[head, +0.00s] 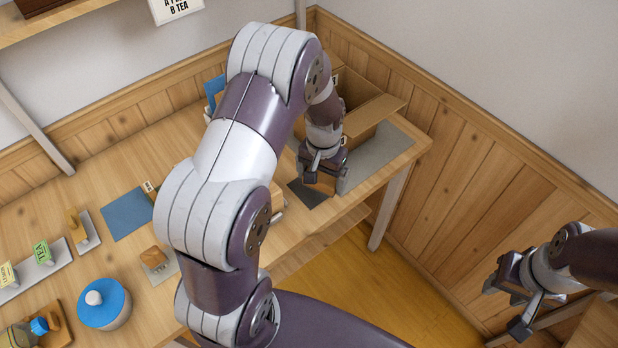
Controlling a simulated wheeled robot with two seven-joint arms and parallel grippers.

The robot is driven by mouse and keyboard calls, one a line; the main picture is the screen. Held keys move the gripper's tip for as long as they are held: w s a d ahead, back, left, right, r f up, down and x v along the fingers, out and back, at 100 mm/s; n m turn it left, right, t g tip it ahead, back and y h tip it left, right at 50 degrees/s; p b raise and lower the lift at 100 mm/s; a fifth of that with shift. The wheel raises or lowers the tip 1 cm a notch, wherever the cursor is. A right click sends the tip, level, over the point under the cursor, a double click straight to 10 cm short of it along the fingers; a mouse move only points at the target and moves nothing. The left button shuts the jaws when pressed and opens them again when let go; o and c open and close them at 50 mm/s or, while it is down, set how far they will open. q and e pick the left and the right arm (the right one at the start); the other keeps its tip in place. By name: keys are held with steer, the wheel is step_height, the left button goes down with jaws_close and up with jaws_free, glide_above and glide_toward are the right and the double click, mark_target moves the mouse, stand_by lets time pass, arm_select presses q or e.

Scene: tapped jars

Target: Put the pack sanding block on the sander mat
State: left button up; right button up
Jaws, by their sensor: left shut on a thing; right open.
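My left gripper (323,172) reaches over the table to the right end and is shut on a tan wooden block (320,185), which looks like the sanding block. The block is at or just above a small dark grey mat (305,195), which looks like the sander mat; I cannot tell whether they touch. The gripper fingers hide part of the block. My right gripper (510,304) is open and empty at the lower right, away from the table.
An open cardboard box (370,115) stands behind my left gripper on a grey mat (392,146). A blue mat (127,214), a blue-lidded jar (104,305) and another wooden block (153,256) are on the left. My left arm hides the table's middle.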

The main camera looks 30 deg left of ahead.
arm_select(q)
glide_above(308, 191)
step_height(308, 191, down, 3)
steer(key=shift+w+r, duration=0.1)
step_height(308, 191, down, 3)
steer(key=shift+r+p, duration=0.1)
steer(key=shift+p, duration=0.25)
steer(key=shift+f, duration=0.5)
steer(key=shift+f, duration=0.2)
steer(key=o, duration=0.6)
steer(key=shift+r, duration=0.1)
steer(key=shift+c, duration=0.2)
steer(key=r, duration=1.2)
steer(key=shift+s+d+r+b, duration=0.3)
steer(key=shift+d+r+b, duration=0.05)
steer(key=shift+b, duration=0.05)
steer(key=s+d+r, duration=0.2)
steer(key=s+d, duration=0.2)
steer(key=s, duration=0.2)
steer(key=s+d+r+t, duration=0.1)
steer(key=s+d+r, duration=0.1)
steer(key=s, duration=0.4)
steer(key=shift+s+d, duration=0.4)
steer(key=shift+d, duration=0.45)
